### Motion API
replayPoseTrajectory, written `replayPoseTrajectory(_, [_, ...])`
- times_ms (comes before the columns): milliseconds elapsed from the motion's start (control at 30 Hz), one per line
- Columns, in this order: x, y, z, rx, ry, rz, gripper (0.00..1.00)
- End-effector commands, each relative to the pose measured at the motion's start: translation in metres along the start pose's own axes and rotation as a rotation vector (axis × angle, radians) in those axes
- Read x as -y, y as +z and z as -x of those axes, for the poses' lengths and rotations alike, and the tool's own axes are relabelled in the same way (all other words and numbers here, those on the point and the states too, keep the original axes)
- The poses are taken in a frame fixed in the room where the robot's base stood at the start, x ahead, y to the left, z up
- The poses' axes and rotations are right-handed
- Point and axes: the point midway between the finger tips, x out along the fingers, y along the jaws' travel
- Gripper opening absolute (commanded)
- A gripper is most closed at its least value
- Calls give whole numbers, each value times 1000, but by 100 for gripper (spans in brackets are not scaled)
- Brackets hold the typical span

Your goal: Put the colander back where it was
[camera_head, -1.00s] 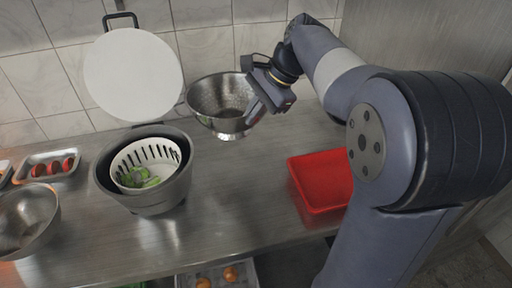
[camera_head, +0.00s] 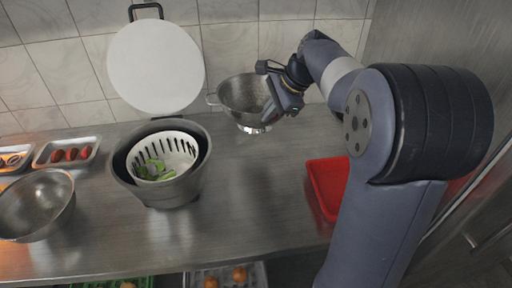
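The metal colander (camera_head: 240,98) is a perforated steel bowl with a foot and side handle, at the back of the steel counter near the tiled wall. My gripper (camera_head: 275,116) is at the colander's right rim. The fingers overlap the rim in the picture, and the fingertips are too small and dark to tell whether they are closed on it. The colander looks roughly upright; I cannot tell whether its foot touches the counter.
A grey salad spinner (camera_head: 160,190) with a white basket of green pieces stands left of centre. Its white round lid (camera_head: 155,65) leans at the wall. A steel bowl (camera_head: 38,205) and a tray of red items (camera_head: 67,153) are left. A red bin (camera_head: 325,185) is right. Counter (camera_head: 255,200) between is clear.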

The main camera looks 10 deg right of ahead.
Motion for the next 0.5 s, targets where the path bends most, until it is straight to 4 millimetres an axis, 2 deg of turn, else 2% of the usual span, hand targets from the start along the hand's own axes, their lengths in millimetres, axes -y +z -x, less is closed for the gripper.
replayPoseTrajectory(100, [5, -20, -12, -26, -31, -66, 0])
replayPoseTrajectory(233, [6, -33, -22, -41, -48, -107, 0])
replayPoseTrajectory(500, [-9, -50, -63, -43, -51, -114, 0])
